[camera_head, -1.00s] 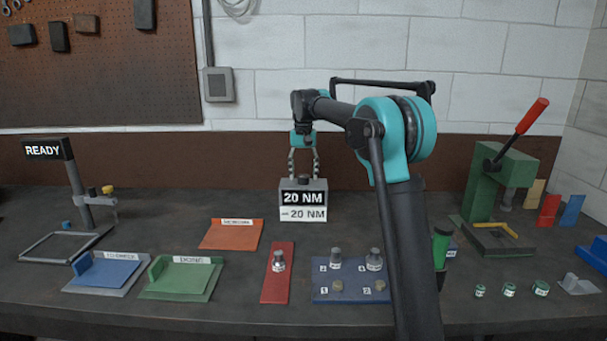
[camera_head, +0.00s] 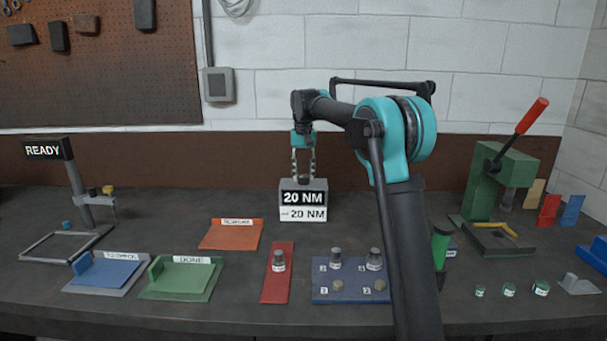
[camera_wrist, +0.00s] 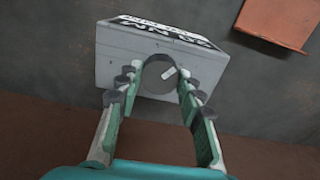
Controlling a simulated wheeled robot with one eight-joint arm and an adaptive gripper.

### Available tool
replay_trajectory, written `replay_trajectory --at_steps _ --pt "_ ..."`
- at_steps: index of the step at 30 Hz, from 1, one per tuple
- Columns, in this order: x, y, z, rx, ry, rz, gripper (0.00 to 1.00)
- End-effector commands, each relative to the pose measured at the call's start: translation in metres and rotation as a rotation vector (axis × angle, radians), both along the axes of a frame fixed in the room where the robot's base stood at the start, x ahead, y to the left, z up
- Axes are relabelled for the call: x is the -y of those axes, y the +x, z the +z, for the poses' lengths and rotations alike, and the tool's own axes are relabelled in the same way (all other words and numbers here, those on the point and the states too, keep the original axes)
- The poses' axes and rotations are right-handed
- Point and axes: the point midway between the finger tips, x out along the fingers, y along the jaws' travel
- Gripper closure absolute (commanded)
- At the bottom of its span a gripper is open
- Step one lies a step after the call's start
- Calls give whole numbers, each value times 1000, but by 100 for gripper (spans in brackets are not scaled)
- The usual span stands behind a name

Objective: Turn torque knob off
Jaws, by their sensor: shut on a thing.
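The grey torque box (camera_head: 288,186) stands at the back middle of the bench. Its black display (camera_head: 303,198) reads "20 NM", and a white label below also reads "20 NM". My gripper (camera_head: 303,172) comes down from above onto the knob. In the wrist view my gripper (camera_wrist: 158,82) has one finger on each side of the knob, shut on it. The exact finger contact is partly hidden.
An orange tray (camera_head: 230,236), a red strip (camera_head: 277,285) and a blue board (camera_head: 320,293) with several knobbed pieces lie in front. A green lever press (camera_head: 500,180) stands at right. A "READY" sign (camera_head: 47,150) stands at left. The bench beside the box is clear.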

Motion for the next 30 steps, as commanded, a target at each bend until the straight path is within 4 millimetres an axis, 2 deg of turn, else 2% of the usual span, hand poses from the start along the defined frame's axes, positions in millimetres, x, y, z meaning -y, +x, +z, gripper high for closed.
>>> replay_trajectory --at_steps 18,30 --pt "0 0 0 1 0 452 92" --pt "0 0 0 1 0 632 92"
